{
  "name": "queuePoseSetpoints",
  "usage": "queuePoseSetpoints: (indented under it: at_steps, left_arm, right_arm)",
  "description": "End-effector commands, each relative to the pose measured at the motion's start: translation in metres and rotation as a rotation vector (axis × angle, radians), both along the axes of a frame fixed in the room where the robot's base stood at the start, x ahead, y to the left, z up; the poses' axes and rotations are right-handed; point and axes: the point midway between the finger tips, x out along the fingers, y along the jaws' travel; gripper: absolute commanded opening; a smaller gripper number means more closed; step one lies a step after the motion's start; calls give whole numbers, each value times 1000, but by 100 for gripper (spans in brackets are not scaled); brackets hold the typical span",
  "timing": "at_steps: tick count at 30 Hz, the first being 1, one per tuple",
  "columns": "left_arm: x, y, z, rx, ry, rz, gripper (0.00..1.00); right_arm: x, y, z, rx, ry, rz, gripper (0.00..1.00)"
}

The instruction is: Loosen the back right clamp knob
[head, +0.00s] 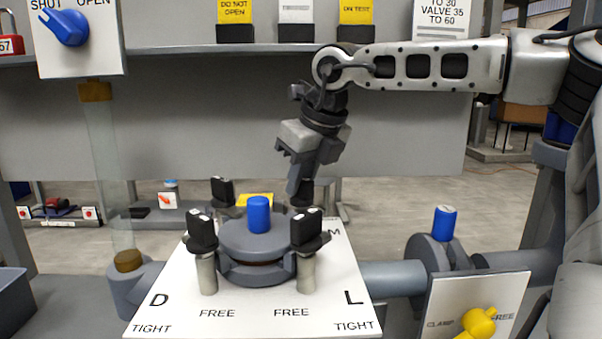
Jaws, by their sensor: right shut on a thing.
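The filter press housing (243,238) is a grey round body with a blue cap (259,214) on top, on a white plate. Black clamp knobs stand around it: front left (201,232), front right (306,228) and back left (221,191). My right gripper (300,192) reaches down from above, tilted, and is shut on the back right clamp knob (302,208). Its fingers hide most of that knob, so its angle cannot be told. My left gripper is not in view.
The white plate (180,317) is marked FREE, TIGHT, D and L. A clear tube (101,180) stands at left under a blue valve handle (64,27). A pipe with another blue cap (444,223) and a yellow handle (477,324) are at right.

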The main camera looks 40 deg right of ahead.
Motion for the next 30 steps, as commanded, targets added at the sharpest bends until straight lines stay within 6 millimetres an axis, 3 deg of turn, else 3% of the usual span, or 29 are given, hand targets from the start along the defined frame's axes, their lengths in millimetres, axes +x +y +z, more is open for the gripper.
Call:
queuePoseSetpoints:
  at_steps: [22,23,24,25,30]
  left_arm:
    - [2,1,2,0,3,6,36]
    - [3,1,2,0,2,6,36]
    - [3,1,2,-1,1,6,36]
    - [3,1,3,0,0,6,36]
    - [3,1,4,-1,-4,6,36]
  right_arm:
    - [0,0,0,-1,3,88,0]
    - [0,0,0,-1,3,88,22]
    - [0,0,0,-1,3,88,33]
    - [0,0,0,-1,3,88,38]
    - [0,0,0,-2,2,87,38]
